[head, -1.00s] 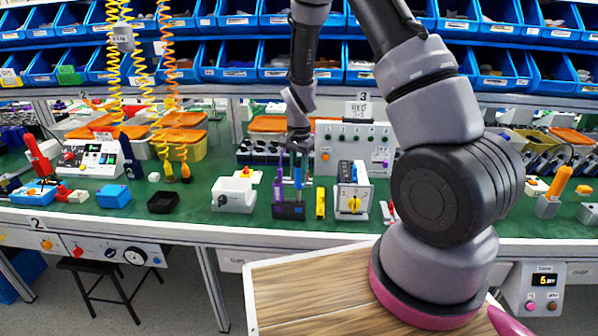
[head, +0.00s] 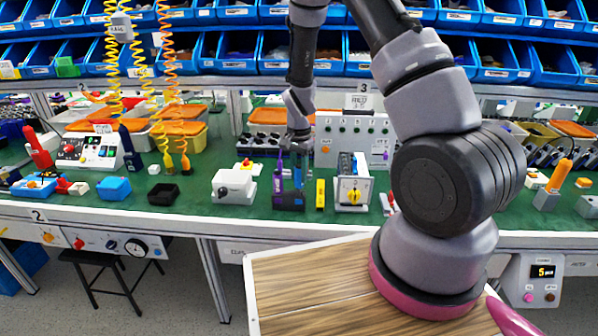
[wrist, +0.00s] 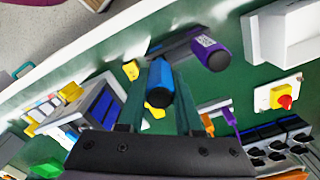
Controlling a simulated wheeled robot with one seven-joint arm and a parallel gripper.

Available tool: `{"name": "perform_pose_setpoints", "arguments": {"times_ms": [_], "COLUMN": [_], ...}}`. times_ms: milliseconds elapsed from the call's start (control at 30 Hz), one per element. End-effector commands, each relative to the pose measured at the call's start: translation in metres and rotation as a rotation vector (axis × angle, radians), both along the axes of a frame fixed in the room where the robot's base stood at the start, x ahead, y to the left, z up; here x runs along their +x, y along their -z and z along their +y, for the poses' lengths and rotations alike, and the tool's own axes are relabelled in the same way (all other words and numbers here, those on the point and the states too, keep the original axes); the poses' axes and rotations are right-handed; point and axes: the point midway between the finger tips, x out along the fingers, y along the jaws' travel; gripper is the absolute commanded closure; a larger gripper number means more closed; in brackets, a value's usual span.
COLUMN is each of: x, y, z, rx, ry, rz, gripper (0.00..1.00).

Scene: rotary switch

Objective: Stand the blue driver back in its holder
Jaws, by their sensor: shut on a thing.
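My gripper (head: 298,160) points down over the bench and is shut on the blue driver (head: 298,176). In the wrist view the driver's blue handle (wrist: 160,88) sits between the fingers, seen nearly end-on. The driver is upright, directly above the right part of the dark holder (head: 288,201). Its shaft is hard to make out, so I cannot tell whether the tip is inside the holder. A purple driver (head: 278,172) stands in the left part of the holder, close beside my gripper; it also shows in the wrist view (wrist: 208,52).
A yellow block (head: 320,194) and a white box with a yellow knob (head: 353,190) stand close to the holder's right. A white switch box (head: 234,184) stands to its left, with some bare green bench between. A panel with switches (head: 355,138) stands behind.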

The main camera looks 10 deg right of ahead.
Motion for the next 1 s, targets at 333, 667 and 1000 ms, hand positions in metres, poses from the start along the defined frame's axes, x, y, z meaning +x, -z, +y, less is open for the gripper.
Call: {"name": "perform_pose_setpoints", "arguments": {"times_ms": [333, 667, 1000], "x": [0.000, 0.000, 0.000], "y": [0.011, 0.021, 0.026], "z": [0.000, 0.000, 0.000], "rx": [-0.001, 0.000, 0.000], "ry": [0.000, 0.000, 0.000], "rz": [0.001, 0.000, 0.000], "gripper": [1.00, 1.00, 0.31]}}
